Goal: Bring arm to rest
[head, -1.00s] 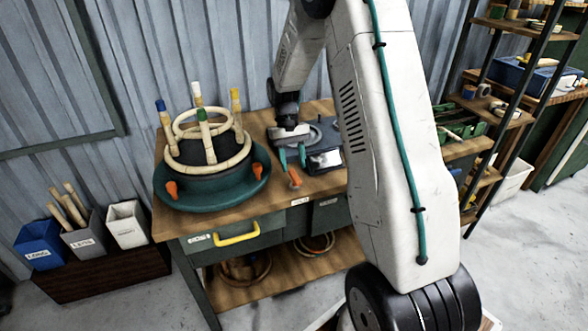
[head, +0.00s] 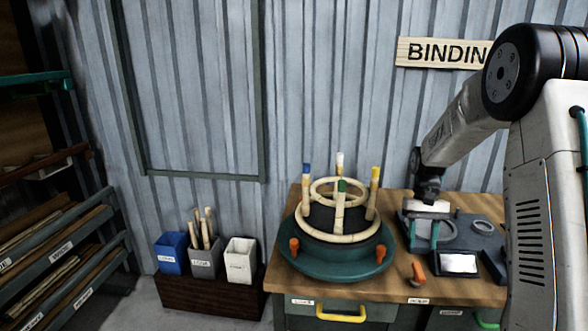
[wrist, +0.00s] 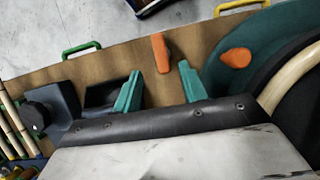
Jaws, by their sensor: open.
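My gripper (head: 424,232) hangs over the workbench (head: 400,292), to the right of the round rattan jig, with its fingers pointing down. In the wrist view my gripper (wrist: 160,90) shows two teal fingers spread apart with nothing between them. An orange handle (wrist: 160,52) lies beyond the fingertips in that view; in the head view the orange handle (head: 418,273) is near the bench's front edge. My arm comes in from the right side of the head view and bends down to the bench.
The teal jig base (head: 335,258) carries rattan rings (head: 340,238) and several upright posts with coloured tips. A dark device (head: 470,240) with a small screen sits right of my gripper. Labelled bins (head: 240,262) stand left of the bench. A shelf rack (head: 60,250) is at far left.

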